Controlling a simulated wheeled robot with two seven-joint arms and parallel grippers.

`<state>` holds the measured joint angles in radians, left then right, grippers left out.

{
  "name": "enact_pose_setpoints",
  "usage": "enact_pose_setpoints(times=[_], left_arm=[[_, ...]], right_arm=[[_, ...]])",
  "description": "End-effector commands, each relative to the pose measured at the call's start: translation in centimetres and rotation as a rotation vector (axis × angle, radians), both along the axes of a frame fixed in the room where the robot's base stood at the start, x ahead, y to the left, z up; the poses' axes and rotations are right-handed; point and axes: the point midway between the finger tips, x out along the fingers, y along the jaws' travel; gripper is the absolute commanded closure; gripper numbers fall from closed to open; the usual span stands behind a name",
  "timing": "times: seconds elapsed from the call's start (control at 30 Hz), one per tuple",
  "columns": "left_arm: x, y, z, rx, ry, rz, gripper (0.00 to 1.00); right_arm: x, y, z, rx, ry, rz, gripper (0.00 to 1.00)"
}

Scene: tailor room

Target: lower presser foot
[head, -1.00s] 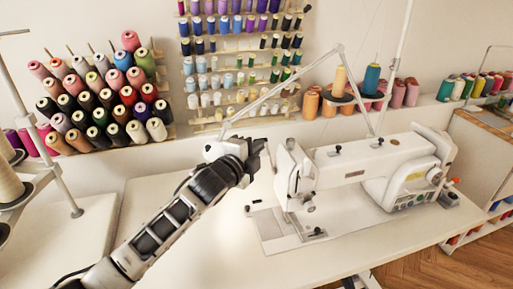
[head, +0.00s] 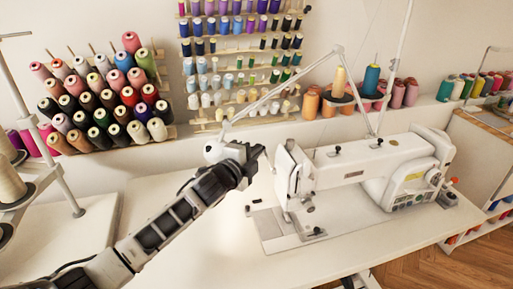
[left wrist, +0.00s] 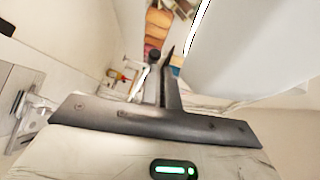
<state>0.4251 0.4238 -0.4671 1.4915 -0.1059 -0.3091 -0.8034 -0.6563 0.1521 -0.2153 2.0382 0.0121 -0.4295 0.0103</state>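The white sewing machine (head: 352,168) stands on its table with its needle head (head: 295,170) toward the left. The presser foot area (head: 288,214) under the head is too small to make out clearly, so I cannot tell if the foot is up or down. My left gripper (head: 259,157) is in the air just left of the head, with a small gap to it in the picture. In the left wrist view its dark fingers (left wrist: 160,78) are close together with nothing seen between them. A large pale surface fills the upper right there. My right gripper is not in view.
The table (head: 215,235) is bare in front of the left arm. A thin thread stand arm (head: 285,85) rises behind the machine. Racks of thread spools (head: 105,110) line the wall, and thread cones (head: 338,103) stand on the ledge behind.

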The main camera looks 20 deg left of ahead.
Motion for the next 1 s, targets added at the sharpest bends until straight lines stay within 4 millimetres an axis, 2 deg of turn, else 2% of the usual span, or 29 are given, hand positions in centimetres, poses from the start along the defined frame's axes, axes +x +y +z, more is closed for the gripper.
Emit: enact_pose_setpoints(times=[0.1,0.6,1.0], left_arm=[[0.5,0.6,-0.3,0.004,-0.008,0.008,1.00],[1.1,1.3,-3.0,0.010,-0.006,0.016,1.00],[1.0,1.2,-3.4,0.008,-0.005,0.015,1.00]], right_arm=[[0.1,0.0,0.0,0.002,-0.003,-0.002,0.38],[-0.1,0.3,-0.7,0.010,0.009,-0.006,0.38],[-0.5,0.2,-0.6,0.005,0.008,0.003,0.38]])
